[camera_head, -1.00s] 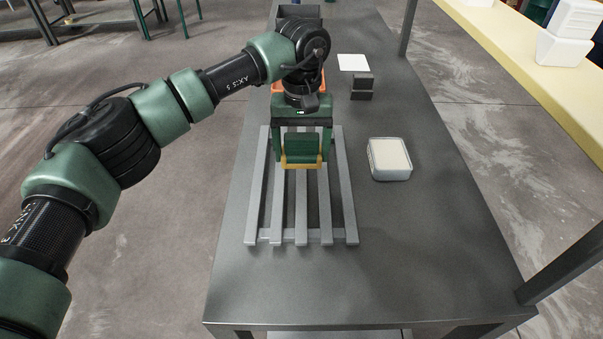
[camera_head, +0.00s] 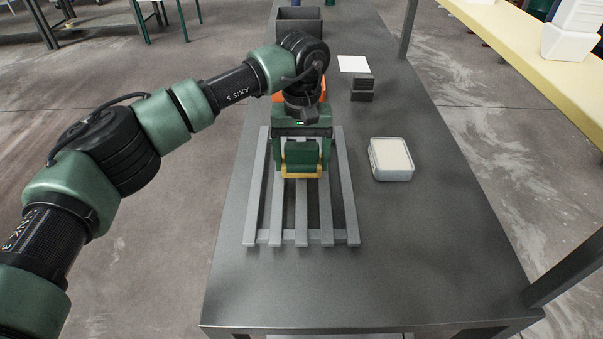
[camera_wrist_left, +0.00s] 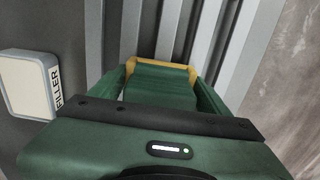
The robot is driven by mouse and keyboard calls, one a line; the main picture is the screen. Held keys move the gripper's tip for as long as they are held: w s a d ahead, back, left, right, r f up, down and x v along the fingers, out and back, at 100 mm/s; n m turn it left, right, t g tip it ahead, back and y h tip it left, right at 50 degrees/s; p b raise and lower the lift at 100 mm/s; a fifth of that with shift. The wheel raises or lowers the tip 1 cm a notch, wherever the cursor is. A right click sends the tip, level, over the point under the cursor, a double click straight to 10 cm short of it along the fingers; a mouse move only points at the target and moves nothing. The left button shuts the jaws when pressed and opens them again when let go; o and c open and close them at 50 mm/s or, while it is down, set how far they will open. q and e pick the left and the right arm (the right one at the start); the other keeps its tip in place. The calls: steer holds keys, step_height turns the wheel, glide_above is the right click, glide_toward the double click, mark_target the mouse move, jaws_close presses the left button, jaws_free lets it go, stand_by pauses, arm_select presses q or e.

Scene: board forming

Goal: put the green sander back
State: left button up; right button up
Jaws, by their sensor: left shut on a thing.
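The green sander (camera_head: 302,160) is a green block with a yellow base, over the far half of the grey slatted rack (camera_head: 302,236). My left gripper (camera_head: 302,150) points down and is shut on the sander, with one finger at each side of it. In the left wrist view the sander (camera_wrist_left: 163,82) sits between the fingers, with its yellow edge toward the slats. I cannot tell whether its base touches the slats. My right gripper is not in view.
A white filler box (camera_head: 391,160) stands right of the rack. Dark blocks (camera_head: 362,90) and a white sheet (camera_head: 354,63) lie farther back. An orange object (camera_head: 318,92) is partly hidden behind my wrist. A dark bin (camera_head: 299,22) stands at the far end. The table's near right is clear.

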mark_target(301, 147)
arm_select(q)
steer(key=shift+f, duration=0.5)
stand_by(0.3)
steer(key=o, duration=1.6)
step_height(301, 147, up, 8)
steer(key=shift+b, duration=0.55)
